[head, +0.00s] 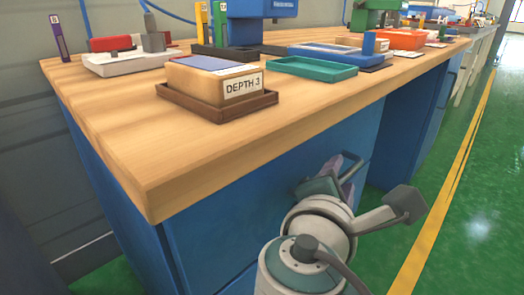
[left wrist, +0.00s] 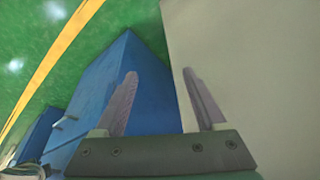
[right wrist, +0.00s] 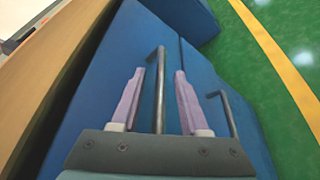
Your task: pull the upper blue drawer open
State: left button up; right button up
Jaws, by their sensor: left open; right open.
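The upper blue drawer (head: 283,150) sits under the wooden bench top, and its front looks flush with the cabinet. In the right wrist view its front (right wrist: 110,75) carries a dark bar handle (right wrist: 161,52). My right gripper (right wrist: 159,74) is open, with one finger on each side of this handle in that view; I cannot tell whether they touch it. In the head view my right gripper (head: 348,174) is at the drawer front and partly covers the handle. My left gripper (left wrist: 159,74) is open and empty, and is out of the head view.
A lower drawer handle (right wrist: 228,112) lies to the right in the right wrist view. The wooden bench top (head: 110,130) overhangs close by and holds a box labelled DEPTH 3 (head: 213,82). The green floor (head: 460,210) with a yellow line is clear at right.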

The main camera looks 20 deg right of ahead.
jog(key=shift+c, duration=0.2)
grip_shut()
dwell(1.1)
